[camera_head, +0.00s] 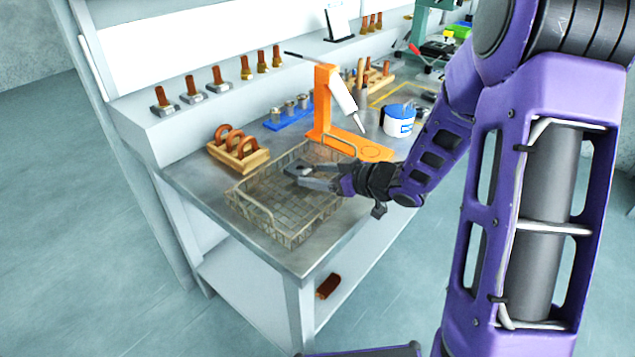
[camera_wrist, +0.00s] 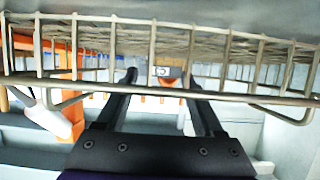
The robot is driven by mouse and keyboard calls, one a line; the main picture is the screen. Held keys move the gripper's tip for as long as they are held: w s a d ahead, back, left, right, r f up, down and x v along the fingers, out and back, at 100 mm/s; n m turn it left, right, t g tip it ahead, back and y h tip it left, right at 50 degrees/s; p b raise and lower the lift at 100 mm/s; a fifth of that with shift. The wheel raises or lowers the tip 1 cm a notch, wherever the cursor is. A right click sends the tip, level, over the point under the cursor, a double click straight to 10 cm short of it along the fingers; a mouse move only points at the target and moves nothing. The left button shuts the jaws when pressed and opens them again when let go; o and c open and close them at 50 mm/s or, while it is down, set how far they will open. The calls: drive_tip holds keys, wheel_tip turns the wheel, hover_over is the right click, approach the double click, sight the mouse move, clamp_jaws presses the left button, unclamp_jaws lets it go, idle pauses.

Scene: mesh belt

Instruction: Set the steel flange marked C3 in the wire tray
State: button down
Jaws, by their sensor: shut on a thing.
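The wire tray (camera_head: 262,213) is a shallow mesh basket with a raised loop handle at each end, on the near part of the bench. My gripper (camera_head: 300,174) reaches over it from the right, fingers inside its outline. The marking is too small to read. The piece shows as a dark patch in the head view (camera_head: 298,168). I cannot tell whether it touches the mesh. The tray's wires (camera_wrist: 220,92) cross the wrist view in front of the fingers.
A wooden rack with brown rings (camera_head: 238,152) stands close behind the tray's left side. An orange stand with a white tube (camera_head: 322,98) and a white jar (camera_head: 399,121) stand behind my gripper. A blue rack (camera_head: 287,117) sits farther back. Brown-topped pieces (camera_head: 194,89) line the ledge.

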drive_tip(key=shift+f, duration=0.6)
drive_tip(key=shift+f, duration=0.2)
unclamp_jaws()
drive_tip(key=shift+r, duration=0.1)
drive_tip(key=shift+s+d+r, duration=0.1)
drive_tip(key=shift+d+r, duration=0.05)
drive_tip(key=shift+r, duration=0.05)
drive_tip(key=p+v, duration=0.2)
drive_tip(key=v, duration=0.9)
drive_tip(key=shift+s+d+r, duration=0.1)
drive_tip(key=shift+s+d, duration=0.05)
drive_tip(key=shift+s, duration=0.05)
